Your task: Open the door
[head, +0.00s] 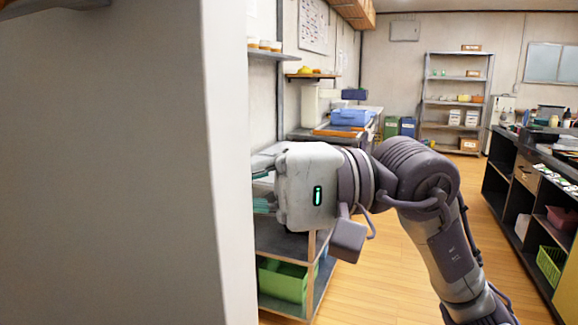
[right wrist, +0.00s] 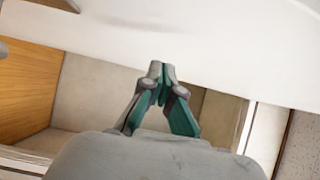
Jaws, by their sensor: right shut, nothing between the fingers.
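A large pale panel (head: 110,170) fills the left of the head view, with its vertical edge near my right arm; I cannot tell whether it is the door. My right gripper (right wrist: 160,70) is shut and empty. In the head view the right gripper (head: 261,190) points left, its fingertips partly hidden behind the panel's edge. In the right wrist view a broad white surface (right wrist: 190,50) spans the top, and the fingertips overlap its lower edge; contact is unclear. No handle is visible. My left gripper is out of view.
A low shelf (head: 284,240) with a green bin (head: 283,281) stands below my right gripper. A dark shelving counter (head: 530,190) runs along the right. A metal rack (head: 456,96) stands at the back. The wooden floor (head: 385,270) between is clear.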

